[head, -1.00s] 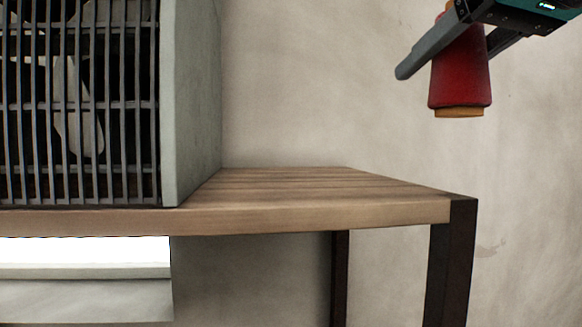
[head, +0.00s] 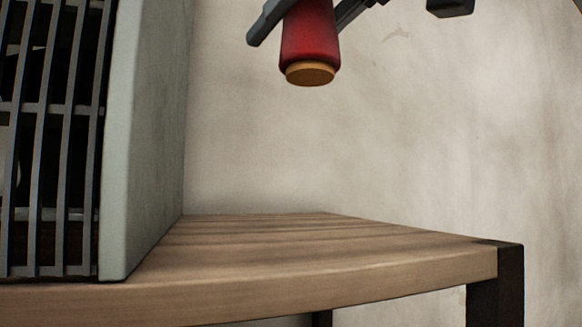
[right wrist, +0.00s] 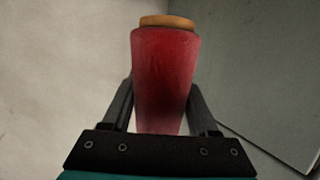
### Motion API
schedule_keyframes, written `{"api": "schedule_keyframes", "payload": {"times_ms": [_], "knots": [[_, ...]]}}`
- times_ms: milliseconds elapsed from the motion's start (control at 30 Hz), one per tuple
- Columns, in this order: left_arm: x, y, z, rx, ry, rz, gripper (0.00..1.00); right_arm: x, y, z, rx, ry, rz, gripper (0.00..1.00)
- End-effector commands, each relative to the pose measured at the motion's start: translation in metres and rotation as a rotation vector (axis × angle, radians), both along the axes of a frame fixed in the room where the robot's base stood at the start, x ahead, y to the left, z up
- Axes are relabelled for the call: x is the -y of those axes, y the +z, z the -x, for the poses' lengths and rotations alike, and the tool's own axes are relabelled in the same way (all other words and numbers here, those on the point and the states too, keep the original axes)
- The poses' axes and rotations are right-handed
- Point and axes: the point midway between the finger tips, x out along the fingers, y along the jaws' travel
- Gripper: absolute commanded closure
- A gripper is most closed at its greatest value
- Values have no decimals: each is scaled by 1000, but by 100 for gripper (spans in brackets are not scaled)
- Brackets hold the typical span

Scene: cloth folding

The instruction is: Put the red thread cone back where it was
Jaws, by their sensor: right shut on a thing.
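The red thread cone (head: 309,35) has a tan base and hangs upright in the air, base down, above the wooden table. My right gripper (head: 305,18) is shut on it, with one finger on each side; the top of the cone is cut off by the picture's upper edge. In the right wrist view the cone (right wrist: 164,75) stands between the two fingers of my right gripper (right wrist: 162,105), its tan base away from the palm.
The wooden table (head: 330,262) has a bare top to the right of a grey-green cabinet (head: 145,130) with a barred front (head: 50,150). A dark table leg (head: 495,295) stands at the right corner. A plain wall (head: 450,130) is behind.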

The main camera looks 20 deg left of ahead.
Motion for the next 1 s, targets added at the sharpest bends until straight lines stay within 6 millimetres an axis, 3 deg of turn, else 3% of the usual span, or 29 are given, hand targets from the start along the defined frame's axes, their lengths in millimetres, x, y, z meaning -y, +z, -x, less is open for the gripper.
{"api": "schedule_keyframes", "payload": {"times_ms": [100,400,633,833,1000], "knots": [[0,-12,0,0,0,0,8,1,-30,-1,1,-1,1,100],[0,-26,0,0,0,0,8,0,-88,0,0,-1,0,100],[0,-29,0,0,0,0,8,0,-105,0,1,-1,-2,100],[0,-34,-1,1,0,0,8,0,-133,0,-1,-1,0,100],[0,-35,-1,1,0,0,8,0,-140,0,0,-1,-1,100]]}}
